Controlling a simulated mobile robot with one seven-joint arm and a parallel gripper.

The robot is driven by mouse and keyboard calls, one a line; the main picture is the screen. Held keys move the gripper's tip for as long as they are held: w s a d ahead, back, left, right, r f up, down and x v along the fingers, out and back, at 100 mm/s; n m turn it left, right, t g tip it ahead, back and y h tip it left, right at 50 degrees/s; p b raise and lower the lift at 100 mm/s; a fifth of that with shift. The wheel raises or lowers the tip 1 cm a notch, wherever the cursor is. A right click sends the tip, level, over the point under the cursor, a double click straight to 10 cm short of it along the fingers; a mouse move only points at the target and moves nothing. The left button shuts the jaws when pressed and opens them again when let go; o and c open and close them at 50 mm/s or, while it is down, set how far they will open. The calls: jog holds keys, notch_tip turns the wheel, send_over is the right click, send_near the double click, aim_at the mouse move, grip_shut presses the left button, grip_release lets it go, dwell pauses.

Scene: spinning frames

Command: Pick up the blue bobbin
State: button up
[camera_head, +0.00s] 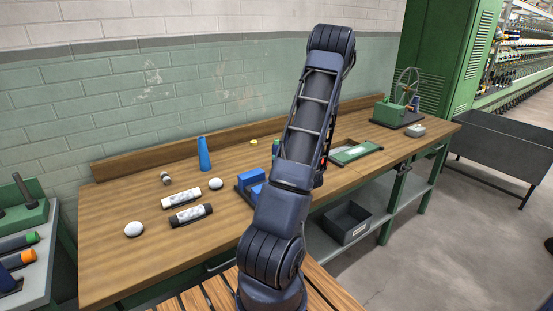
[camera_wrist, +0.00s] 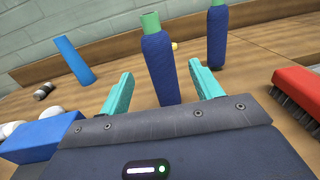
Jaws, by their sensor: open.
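In the wrist view a blue-wound bobbin (camera_wrist: 158,62) with a pale green top stands upright, framed between the teal fingers of my gripper (camera_wrist: 161,74). The fingers are apart, with a gap on each side of the bobbin. Its lower end is hidden by my gripper's body, and I cannot tell how deep it is between the fingers. A second, similar blue bobbin (camera_wrist: 217,38) stands farther back to the right. In the head view my arm hides the gripper and most of this area; only a sliver of green and blue (camera_head: 276,149) shows beside it.
A plain blue cone (camera_wrist: 72,60) stands at the back left of the wooden workbench (camera_head: 130,260). A blue block (camera_wrist: 40,133) is close left of my gripper, a red brush (camera_wrist: 298,90) to the right.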

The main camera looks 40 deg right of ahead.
aim_at(275, 150)
jog(key=w, duration=0.8)
jog(key=shift+d+f, duration=0.1)
jog(key=shift+d, duration=0.3)
jog(key=c, duration=1.1)
